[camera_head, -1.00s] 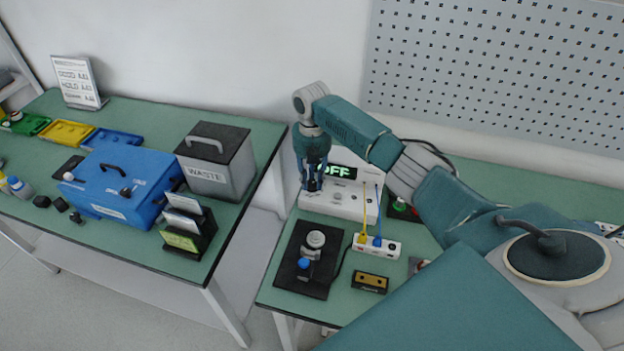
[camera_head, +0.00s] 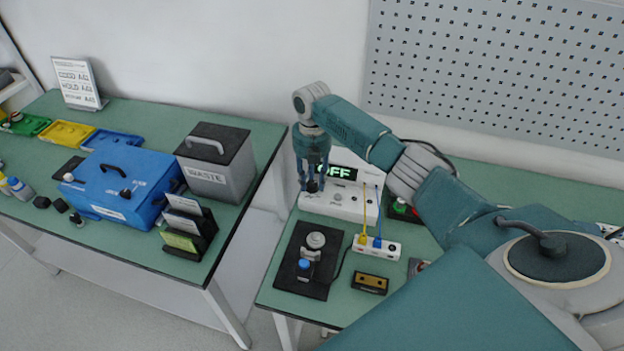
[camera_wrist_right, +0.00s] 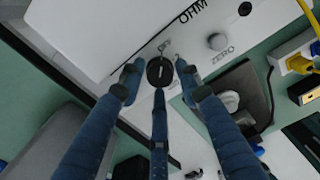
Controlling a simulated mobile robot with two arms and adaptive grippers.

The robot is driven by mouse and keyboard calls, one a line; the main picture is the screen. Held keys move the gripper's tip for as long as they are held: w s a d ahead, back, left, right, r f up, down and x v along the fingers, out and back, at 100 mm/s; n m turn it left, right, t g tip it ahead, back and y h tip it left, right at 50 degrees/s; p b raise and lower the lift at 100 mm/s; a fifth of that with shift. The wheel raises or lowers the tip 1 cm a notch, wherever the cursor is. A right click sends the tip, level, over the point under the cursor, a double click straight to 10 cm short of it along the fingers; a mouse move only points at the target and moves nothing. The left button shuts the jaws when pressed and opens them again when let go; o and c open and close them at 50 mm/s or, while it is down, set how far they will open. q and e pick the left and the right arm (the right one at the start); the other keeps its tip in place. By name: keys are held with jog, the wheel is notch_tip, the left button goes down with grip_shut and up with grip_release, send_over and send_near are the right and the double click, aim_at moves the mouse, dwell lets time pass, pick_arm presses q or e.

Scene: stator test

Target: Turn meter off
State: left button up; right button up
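The meter (camera_head: 345,205) is a white box at the back left of the right-hand table. Its display (camera_head: 338,172) shows green letters that read OFF. My right gripper (camera_head: 312,182) reaches down over the left part of the meter's panel. In the right wrist view, the black selector knob (camera_wrist_right: 159,71) with a pale pointer line sits between the blue fingers of my right gripper (camera_wrist_right: 157,80). The fingers are spread, with gaps at the left and right of the knob. A grey knob marked ZERO (camera_wrist_right: 217,42) is beside it. My left gripper is not in view.
A white socket strip (camera_head: 376,246) with yellow and blue plugs stands before the meter. A black mat with a metal fixture (camera_head: 316,240) and a small yellow-black box (camera_head: 370,283) are nearby. The left table holds a blue case (camera_head: 125,185) and a WASTE bin (camera_head: 215,163).

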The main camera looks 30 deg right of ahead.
aim_at(312, 183)
notch_tip(312, 183, up, 12)
dwell(0.4)
dwell(0.4)
